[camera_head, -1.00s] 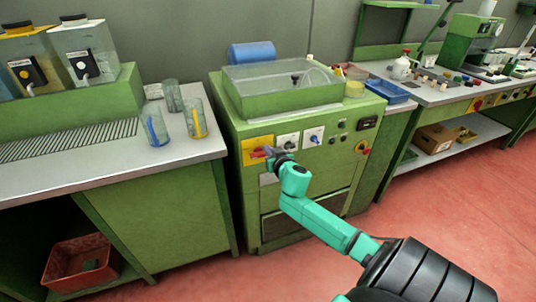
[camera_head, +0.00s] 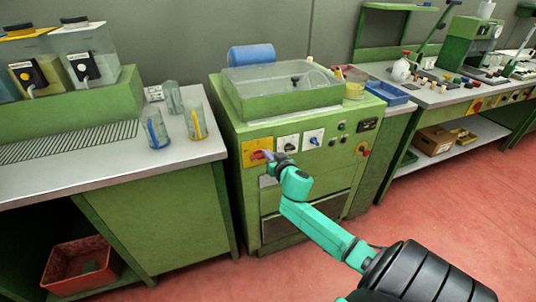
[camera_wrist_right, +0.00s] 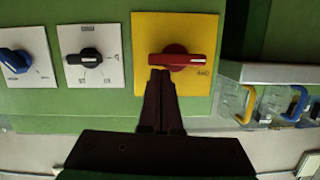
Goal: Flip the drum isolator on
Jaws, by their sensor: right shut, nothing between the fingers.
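The drum isolator is a red rotary handle (camera_wrist_right: 176,58) on a yellow plate (camera_wrist_right: 207,25) in the right wrist view. Its handle lies horizontal there, with small lettering close to its right end. In the head view the yellow plate (camera_head: 252,146) is at the left of the green machine's front panel. My right gripper (camera_wrist_right: 161,72) is shut and empty, its fingertips at the lower edge of the handle near its left end; I cannot tell whether they touch. In the head view the right gripper (camera_head: 268,156) partly covers the plate. My left gripper is not in view.
A black knob (camera_wrist_right: 84,57) and a blue knob (camera_wrist_right: 14,61) sit on white plates beside the isolator. A red and yellow button (camera_head: 362,149) is at the panel's right. Tumblers (camera_head: 155,128) stand on the left bench. Red floor lies open in front.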

